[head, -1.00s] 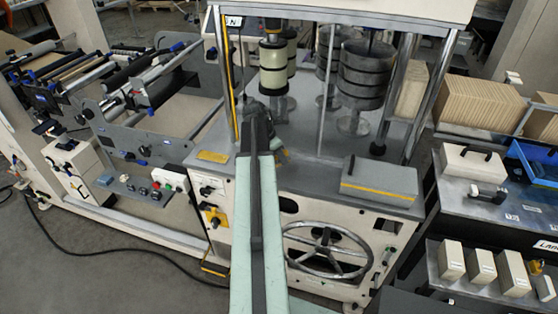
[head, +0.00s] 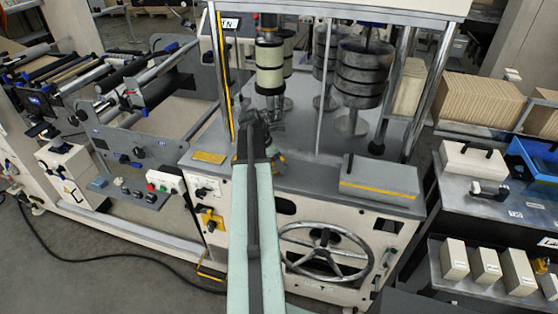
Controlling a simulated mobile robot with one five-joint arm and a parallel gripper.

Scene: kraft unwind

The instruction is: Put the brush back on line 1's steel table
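My arm reaches away from me over the machine's grey deck (head: 315,175). My gripper (head: 265,128) is at its far end, near the small grey and cream cylinder column (head: 270,65). It is small and dark, so I cannot tell whether its fingers are open or shut, or whether they hold anything. I cannot make out a brush for certain. A steel table (head: 455,195) stands at the right with a partly cut-off label; I cannot read whether it is line 1's.
A grey box with a yellow stripe (head: 380,183) sits on the deck's right. A handwheel (head: 325,250) is on the machine's front. A white block (head: 472,158) and blue tray (head: 535,160) are on the steel table. A roller machine (head: 110,90) stands left, with open floor before it.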

